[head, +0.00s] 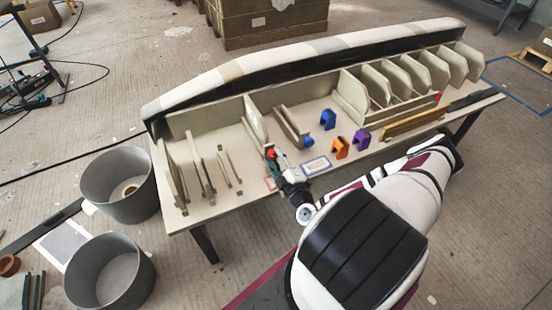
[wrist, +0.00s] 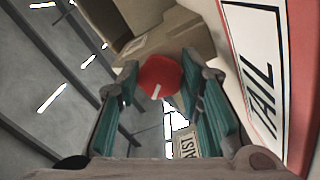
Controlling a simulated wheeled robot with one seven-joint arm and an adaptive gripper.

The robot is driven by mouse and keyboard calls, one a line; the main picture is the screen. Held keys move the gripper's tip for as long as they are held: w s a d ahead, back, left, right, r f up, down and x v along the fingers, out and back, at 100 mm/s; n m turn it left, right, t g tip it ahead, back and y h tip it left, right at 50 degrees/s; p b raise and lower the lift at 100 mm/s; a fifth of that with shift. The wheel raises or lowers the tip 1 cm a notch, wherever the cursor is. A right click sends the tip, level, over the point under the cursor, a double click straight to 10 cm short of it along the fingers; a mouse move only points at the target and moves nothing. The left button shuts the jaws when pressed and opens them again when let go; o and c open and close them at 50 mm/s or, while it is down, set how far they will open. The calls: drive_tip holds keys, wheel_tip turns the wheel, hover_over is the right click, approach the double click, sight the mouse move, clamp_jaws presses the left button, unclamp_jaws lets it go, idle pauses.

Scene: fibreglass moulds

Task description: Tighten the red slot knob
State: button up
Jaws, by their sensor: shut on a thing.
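The red slot knob (head: 271,153) shows in the head view at the front edge of a divider in the long beige mould bench (head: 215,205). In the wrist view the red knob (wrist: 160,76) is a round red cap with a short white line, tilted off upright, between the far ends of the fingers. My gripper (wrist: 160,85) has teal pads on both sides of the knob and is shut on it. In the head view my gripper (head: 279,162) reaches to the knob from the front; the contact is too small to make out there.
Near the gripper are a blue knob (head: 308,141), a blue block (head: 328,119), an orange block (head: 340,148) and a purple block (head: 361,140). A TAIL label (wrist: 257,75) lies close on the right in the wrist view. Grey bins (head: 112,275) stand on the floor.

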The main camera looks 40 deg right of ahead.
drive_tip(key=m+b, duration=0.1)
drive_tip(key=m, duration=0.6)
drive_tip(key=shift+f, duration=0.15)
drive_tip(key=m+b, duration=0.1)
drive_tip(key=m, duration=0.6)
drive_tip(key=shift+a, duration=0.15)
drive_tip(key=m+b, duration=0.1)
drive_tip(key=m, duration=0.2)
drive_tip(key=shift+w+m, duration=0.1)
drive_tip(key=shift+m, duration=0.2)
drive_tip(key=m+b, duration=0.1)
drive_tip(key=m, duration=0.2)
drive_tip(key=shift+a, duration=0.1)
drive_tip(key=m+b, duration=0.2)
drive_tip(key=m, duration=0.1)
drive_tip(key=shift+m+b, duration=0.4)
drive_tip(key=shift+a+m+b, duration=0.1)
drive_tip(key=shift+m+b, duration=0.8)
drive_tip(key=shift+b, duration=0.35)
drive_tip(key=o, duration=1.2)
drive_tip(key=shift+c, duration=0.2)
